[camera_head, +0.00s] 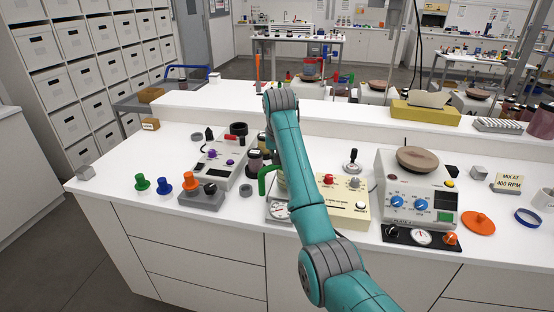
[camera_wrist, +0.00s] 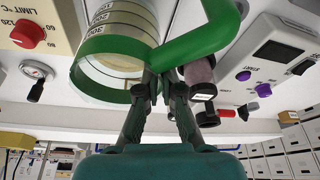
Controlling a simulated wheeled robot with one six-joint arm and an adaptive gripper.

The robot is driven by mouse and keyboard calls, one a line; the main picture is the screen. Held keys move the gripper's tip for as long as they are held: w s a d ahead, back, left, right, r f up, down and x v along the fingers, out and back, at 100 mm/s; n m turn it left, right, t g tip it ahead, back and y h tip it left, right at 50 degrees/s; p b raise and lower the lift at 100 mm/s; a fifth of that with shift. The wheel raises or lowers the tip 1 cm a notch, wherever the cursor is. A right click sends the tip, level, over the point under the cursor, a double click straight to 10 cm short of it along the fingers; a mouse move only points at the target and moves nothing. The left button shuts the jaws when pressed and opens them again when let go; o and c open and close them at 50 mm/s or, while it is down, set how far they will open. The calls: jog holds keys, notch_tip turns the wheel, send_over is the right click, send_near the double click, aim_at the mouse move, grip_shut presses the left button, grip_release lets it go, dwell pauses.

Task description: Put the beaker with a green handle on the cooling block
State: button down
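The clear beaker (camera_wrist: 118,35) with its green handle (camera_wrist: 205,38) fills the upper middle of the wrist view. In the head view its green handle (camera_head: 265,178) shows just left of my teal arm, which hides most of the beaker. My gripper (camera_wrist: 164,82) has its two dark fingertips close together on the green handle, with a bit of green between them. In the head view the fingers are hidden. I cannot tell whether the beaker's base touches anything below. No device in view is clearly labelled as the cooling block.
A cream device with a red knob (camera_head: 345,203) stands right of the beaker, and a device with purple knobs (camera_head: 222,163) stands left. Dark-lidded jars (camera_head: 255,163) are close behind the handle. A grey block with an orange knob (camera_head: 202,197) is at front left.

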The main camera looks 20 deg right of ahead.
jog(key=shift+f, duration=0.3)
jog(key=c, duration=1.2)
grip_release()
jog(key=shift+c, duration=0.2)
